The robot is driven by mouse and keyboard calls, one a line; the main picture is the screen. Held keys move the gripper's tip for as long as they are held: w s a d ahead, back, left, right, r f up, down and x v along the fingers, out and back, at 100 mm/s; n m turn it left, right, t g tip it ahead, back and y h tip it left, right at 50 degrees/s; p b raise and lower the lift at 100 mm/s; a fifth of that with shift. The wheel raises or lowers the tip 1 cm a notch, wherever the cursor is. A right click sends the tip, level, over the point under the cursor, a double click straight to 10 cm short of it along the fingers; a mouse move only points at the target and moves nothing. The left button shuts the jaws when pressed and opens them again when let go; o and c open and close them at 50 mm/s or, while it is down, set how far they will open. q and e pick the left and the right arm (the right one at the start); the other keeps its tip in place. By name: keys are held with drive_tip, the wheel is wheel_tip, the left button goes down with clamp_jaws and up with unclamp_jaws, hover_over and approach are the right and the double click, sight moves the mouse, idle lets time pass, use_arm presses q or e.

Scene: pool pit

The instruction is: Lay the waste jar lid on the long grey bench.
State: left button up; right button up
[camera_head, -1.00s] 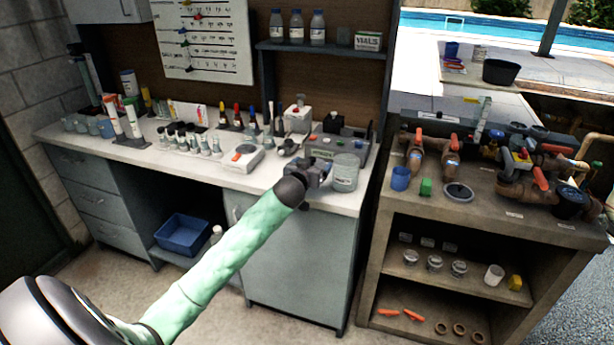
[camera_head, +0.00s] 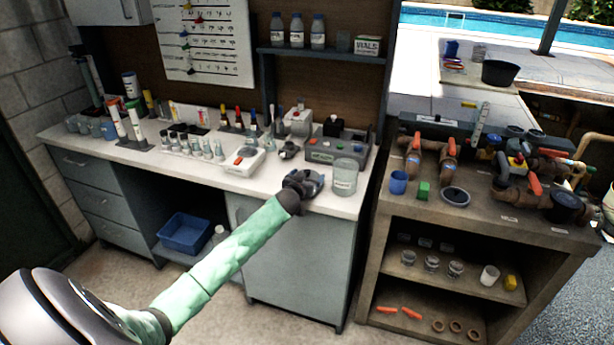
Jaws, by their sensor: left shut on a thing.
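My left gripper (camera_head: 306,181) reaches in over the front edge of the long grey bench (camera_head: 346,208), left of the waste jar (camera_head: 343,178). It is shut on a dark blue-grey round piece, which looks like the waste jar lid (camera_head: 317,186). The gripper hides part of the lid. I cannot tell whether the lid touches the bench top or hangs just above it. The jar is clear, labelled and upright on the bench. My right gripper is not in view.
A grey instrument box (camera_head: 336,150) stands behind the jar. A white scale (camera_head: 243,160) and several small bottles stand to the left. The bench's front strip is mostly clear.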

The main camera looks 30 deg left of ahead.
use_arm(q)
drive_tip(key=shift+f, duration=0.3)
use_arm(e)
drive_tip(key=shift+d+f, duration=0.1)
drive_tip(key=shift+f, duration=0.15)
use_arm(q)
drive_tip(key=shift+f, duration=0.3)
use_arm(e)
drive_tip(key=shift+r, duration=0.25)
use_arm(q)
drive_tip(key=shift+f+b, duration=0.25)
drive_tip(key=shift+b, duration=0.1)
drive_tip(key=o, duration=0.8)
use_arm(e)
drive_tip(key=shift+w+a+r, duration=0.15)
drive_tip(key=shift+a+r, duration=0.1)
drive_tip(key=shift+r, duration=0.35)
use_arm(q)
drive_tip(key=shift+r, duration=0.15)
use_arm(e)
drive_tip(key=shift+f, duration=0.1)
